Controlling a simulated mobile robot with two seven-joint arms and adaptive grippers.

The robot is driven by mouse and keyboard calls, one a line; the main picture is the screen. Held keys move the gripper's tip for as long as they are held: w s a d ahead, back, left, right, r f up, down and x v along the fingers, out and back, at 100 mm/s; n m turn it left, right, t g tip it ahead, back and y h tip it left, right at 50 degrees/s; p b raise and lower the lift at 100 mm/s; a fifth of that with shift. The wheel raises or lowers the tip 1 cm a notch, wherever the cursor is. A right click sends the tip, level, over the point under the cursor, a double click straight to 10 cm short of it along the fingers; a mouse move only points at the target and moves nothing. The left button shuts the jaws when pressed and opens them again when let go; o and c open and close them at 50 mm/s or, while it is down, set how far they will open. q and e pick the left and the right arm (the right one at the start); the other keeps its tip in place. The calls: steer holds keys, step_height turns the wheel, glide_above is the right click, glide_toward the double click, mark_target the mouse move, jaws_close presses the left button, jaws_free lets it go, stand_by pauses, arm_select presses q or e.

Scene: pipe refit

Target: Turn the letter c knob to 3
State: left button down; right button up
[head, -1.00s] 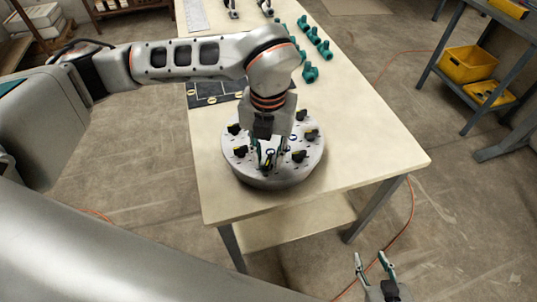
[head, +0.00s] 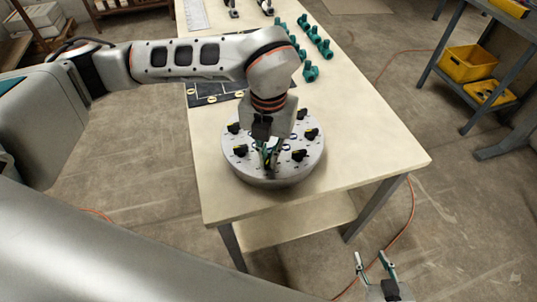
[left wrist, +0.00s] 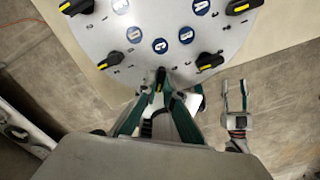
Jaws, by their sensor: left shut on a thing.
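A round grey panel (head: 250,176) on the table carries several black knobs with yellow marks around its rim and blue letter discs inside them. My left gripper (head: 270,162) points down at the panel's near side. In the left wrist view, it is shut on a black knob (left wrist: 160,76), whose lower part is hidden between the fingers. The disc (left wrist: 159,45) by this knob is too small to read surely. A disc that looks like a C (left wrist: 186,35) lies beside it, toward another knob (left wrist: 209,61). My right gripper (head: 376,268) is open and empty, beyond the table's near edge.
The table (head: 375,150) is clear right of the panel. Behind are a dark tray (head: 205,98) and several teal pipe fittings (head: 311,72). A shelf with yellow bins (head: 468,64) stands far right.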

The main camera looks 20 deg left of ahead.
mark_target(268, 159)
arm_select(q)
steer(key=m+b, duration=0.1)
steer(key=m, duration=0.4)
steer(key=shift+w+m+b, duration=0.1)
steer(key=shift+m+b, duration=0.2)
steer(key=shift+m, duration=0.1)
steer(key=m+b, duration=0.1)
steer(key=m, duration=0.4)
steer(key=shift+r+m, duration=0.1)
steer(key=shift+m, duration=0.2)
steer(key=c, duration=2.2)
jaws_free()
steer(key=shift+o, duration=0.2)
step_height(268, 159, up, 12)
